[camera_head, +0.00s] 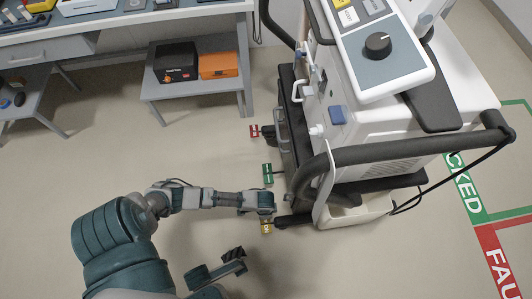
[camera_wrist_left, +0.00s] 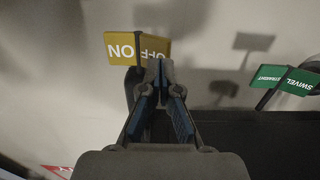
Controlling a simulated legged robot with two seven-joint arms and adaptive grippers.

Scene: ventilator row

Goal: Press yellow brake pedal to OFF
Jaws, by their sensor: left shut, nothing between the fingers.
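The yellow brake pedal tag (camera_head: 266,227) sits low at the front corner of the ventilator cart, at the end of a dark pedal arm. In the left wrist view the yellow tag (camera_wrist_left: 122,50) shows an ON face and, angled beside it, an OFF face partly hidden by my fingertips. My left gripper (camera_head: 268,207) is shut and empty, just over the tag in the head view. In the wrist view its fingertips (camera_wrist_left: 159,72) overlap the tag's lower right part; I cannot tell whether they touch it.
A green pedal tag (camera_head: 268,173) and a red one (camera_head: 260,131) stand along the same cart side. The ventilator cart (camera_head: 370,120) has a dark handle rail (camera_head: 400,150) above. A grey side table (camera_head: 195,88) stands at the back. Bare floor lies left of the cart.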

